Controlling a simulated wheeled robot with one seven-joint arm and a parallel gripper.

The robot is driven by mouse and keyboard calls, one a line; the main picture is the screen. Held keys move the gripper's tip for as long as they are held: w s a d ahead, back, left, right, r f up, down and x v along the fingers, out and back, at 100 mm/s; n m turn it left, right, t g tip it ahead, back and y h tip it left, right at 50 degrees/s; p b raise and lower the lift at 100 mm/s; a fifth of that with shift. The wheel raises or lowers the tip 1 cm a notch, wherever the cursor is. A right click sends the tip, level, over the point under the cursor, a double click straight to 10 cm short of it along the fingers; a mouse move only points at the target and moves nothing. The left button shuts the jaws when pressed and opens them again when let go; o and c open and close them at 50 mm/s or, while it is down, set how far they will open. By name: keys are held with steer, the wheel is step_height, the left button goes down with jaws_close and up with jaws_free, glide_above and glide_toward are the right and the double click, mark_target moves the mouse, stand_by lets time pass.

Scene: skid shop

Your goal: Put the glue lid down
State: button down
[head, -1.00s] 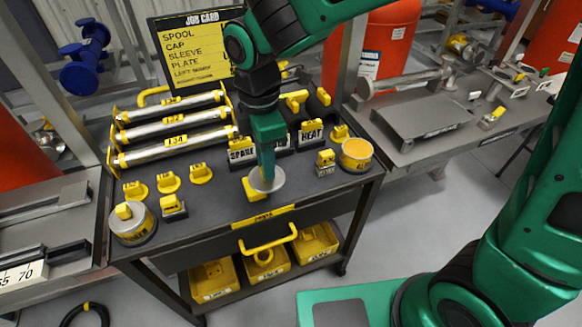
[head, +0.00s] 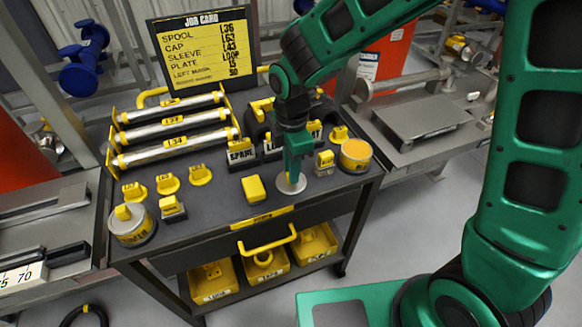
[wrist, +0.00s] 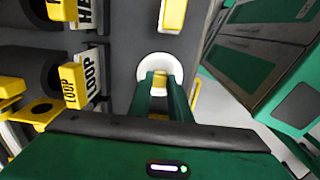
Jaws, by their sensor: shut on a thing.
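The glue lid is a pale round disc (head: 291,184) with a yellow knob, low at the cart's front edge, right of a yellow block (head: 258,189). I cannot tell whether it touches the top. My gripper (head: 292,170) points down and is shut on the knob. In the wrist view the lid's white disc (wrist: 161,66) shows beyond my fingertips (wrist: 158,84), the yellow knob between them. A round pot with an orange-yellow open top (head: 355,153), likely the glue, stands at the cart's right corner.
A lidded can (head: 131,226) stands at the cart's left corner. Small yellow-topped pieces and label blocks (head: 241,153) stand behind. Silver rollers (head: 172,124) lie at the back left. A dark bare cart top (head: 225,195) lies left of the yellow block.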

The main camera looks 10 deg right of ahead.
steer(key=c, duration=1.6)
jaws_free()
steer(key=shift+c, duration=0.2)
step_height(320, 180, up, 12)
steer(key=shift+r, duration=0.1)
